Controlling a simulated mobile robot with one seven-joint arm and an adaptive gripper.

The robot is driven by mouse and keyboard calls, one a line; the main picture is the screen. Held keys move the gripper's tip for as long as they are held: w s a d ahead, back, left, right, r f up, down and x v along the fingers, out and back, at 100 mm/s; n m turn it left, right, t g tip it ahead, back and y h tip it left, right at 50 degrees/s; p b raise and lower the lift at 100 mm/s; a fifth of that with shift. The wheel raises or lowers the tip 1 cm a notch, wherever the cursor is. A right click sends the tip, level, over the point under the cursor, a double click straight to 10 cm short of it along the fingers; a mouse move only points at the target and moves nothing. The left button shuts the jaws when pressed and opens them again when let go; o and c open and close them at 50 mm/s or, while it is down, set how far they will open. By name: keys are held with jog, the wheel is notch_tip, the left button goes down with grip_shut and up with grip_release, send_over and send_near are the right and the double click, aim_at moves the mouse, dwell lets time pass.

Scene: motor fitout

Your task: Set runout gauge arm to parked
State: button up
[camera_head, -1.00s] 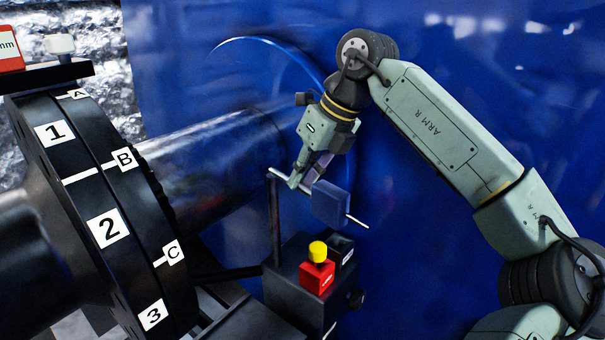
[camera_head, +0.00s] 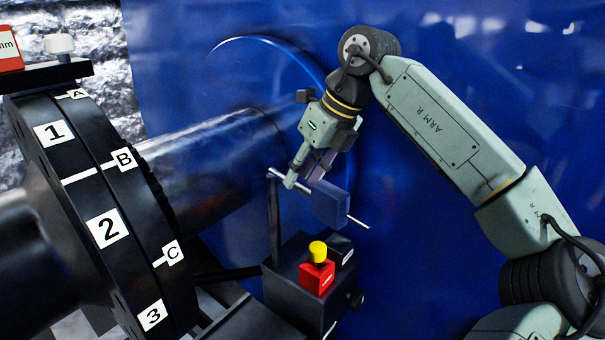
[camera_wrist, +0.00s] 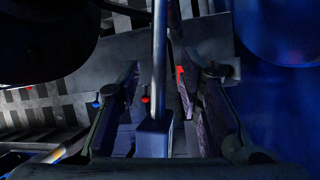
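The runout gauge arm is a thin silver rod (camera_head: 355,221) with a blue-grey block (camera_head: 330,205) on it, held at the top of a dark upright post (camera_head: 275,220). It slants down to the right. My gripper (camera_head: 303,182) is at the rod, just left of and above the block. In the wrist view the two fingers (camera_wrist: 160,105) stand apart, one on each side of the rod (camera_wrist: 159,60), with visible gaps. The block (camera_wrist: 153,138) shows between them at the bottom. The rod's contact with the shaft cannot be made out.
The post stands on a black base (camera_head: 293,293) carrying a red block (camera_head: 317,278) with a yellow knob (camera_head: 318,250). A large shaft (camera_head: 210,165) and a black flange coupling (camera_head: 90,200) with number and letter labels fill the left. A blue wall (camera_head: 450,60) stands behind.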

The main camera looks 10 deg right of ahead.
jog(key=v, duration=1.1)
jog(key=shift+r, duration=0.25)
jog(key=shift+s+d+f, duration=0.1)
jog(key=shift+s+d, duration=0.05)
